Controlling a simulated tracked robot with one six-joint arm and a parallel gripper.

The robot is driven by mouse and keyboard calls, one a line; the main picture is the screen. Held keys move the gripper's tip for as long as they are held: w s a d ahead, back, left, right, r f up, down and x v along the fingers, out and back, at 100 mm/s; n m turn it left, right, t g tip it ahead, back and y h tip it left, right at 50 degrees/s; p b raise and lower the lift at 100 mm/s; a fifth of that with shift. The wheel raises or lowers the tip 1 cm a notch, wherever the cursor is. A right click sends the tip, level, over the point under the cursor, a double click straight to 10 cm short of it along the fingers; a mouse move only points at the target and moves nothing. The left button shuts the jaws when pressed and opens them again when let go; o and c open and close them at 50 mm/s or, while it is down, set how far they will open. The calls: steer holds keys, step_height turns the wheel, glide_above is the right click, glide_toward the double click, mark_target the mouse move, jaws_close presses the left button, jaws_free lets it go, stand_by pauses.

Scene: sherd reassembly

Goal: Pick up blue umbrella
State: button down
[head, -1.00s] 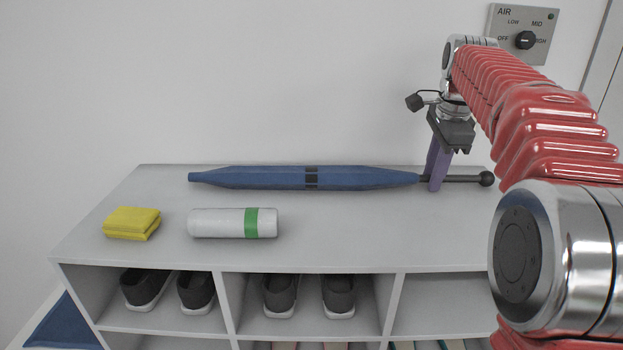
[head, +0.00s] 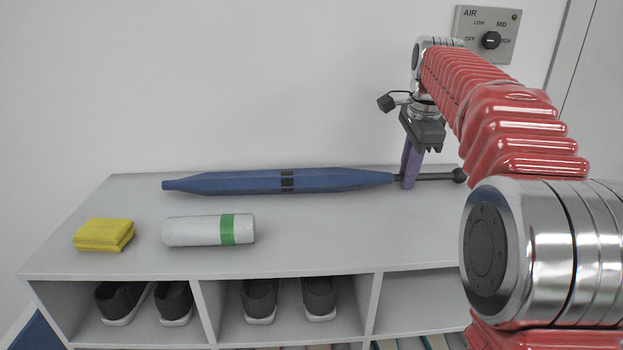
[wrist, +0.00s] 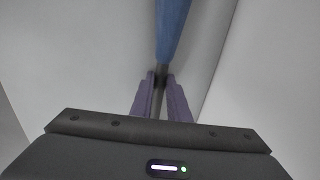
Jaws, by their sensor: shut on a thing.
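The blue umbrella (head: 235,183) lies lengthwise along the back of the white shelf top, furled, with a dark band around its middle. Its thin dark shaft and ball-ended handle (head: 440,177) point right. My gripper (head: 408,182) points down with its purple fingers shut on the shaft, between the blue canopy and the ball end. In the wrist view, my gripper (wrist: 161,78) has one finger on each side of the shaft, and the blue canopy (wrist: 171,25) extends away from it. I cannot tell whether the umbrella is clear of the surface.
A folded yellow cloth (head: 104,236) and a white cylinder with a green band (head: 195,231) lie in front of the umbrella on the shelf top (head: 320,235). Dark shoes (head: 260,300) stand in the compartments below. A wall rises close behind, with an AIR dial panel (head: 487,20).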

steer(key=shift+r, duration=0.15)
step_height(320, 180, up, 9)
steer(key=shift+f, duration=0.1)
steer(key=shift+r, duration=0.5)
stand_by(0.9)
